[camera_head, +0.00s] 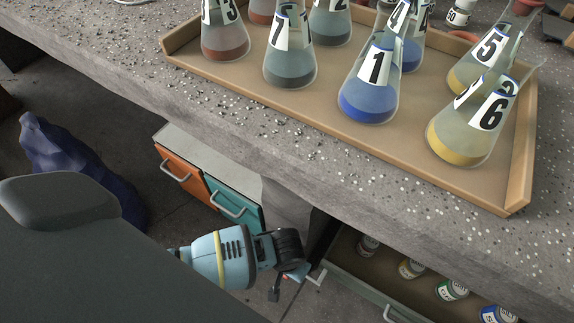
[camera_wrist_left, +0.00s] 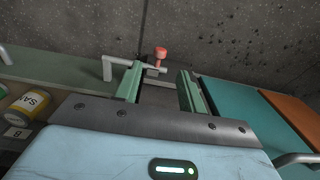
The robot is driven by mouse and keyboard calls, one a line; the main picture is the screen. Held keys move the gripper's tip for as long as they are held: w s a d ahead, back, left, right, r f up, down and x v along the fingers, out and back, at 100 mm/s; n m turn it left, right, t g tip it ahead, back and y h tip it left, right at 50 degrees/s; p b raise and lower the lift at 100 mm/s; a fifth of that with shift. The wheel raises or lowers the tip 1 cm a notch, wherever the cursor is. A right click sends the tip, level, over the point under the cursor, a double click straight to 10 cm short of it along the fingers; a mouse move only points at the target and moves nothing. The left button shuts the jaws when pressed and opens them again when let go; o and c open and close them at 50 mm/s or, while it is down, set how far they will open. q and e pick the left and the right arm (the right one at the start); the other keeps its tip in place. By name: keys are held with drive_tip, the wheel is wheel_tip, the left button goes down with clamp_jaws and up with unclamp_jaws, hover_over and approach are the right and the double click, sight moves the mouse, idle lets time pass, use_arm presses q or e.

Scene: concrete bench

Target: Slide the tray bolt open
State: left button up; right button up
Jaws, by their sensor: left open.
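In the left wrist view, a grey metal bolt bar (camera_wrist_left: 148,67) with a red knob (camera_wrist_left: 160,52) stands in front of a dark speckled concrete face. My left gripper (camera_wrist_left: 160,80) is open, with its two green fingers spread. In that picture the knob shows between the fingertips and slightly past them; I see no contact. In the head view my left gripper (camera_head: 288,283) is low under the bench front, small and partly hidden by my own arm. The bolt cannot be made out clearly there. My right gripper is not in view.
An open drawer-like tray (camera_head: 372,291) with several small jars extends under the bench at lower right. Orange (camera_head: 180,178) and teal (camera_head: 233,205) drawers with handles stand left of the gripper. A wooden tray (camera_head: 420,168) of numbered flasks sits on the bench (camera_head: 120,72).

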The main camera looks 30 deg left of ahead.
use_arm(q)
wheel_tip(320, 180, down, 6)
drive_tip(key=b, duration=0.3)
drive_tip(key=shift+f, duration=0.1)
drive_tip(key=shift+f+b, duration=0.5)
clamp_jaws()
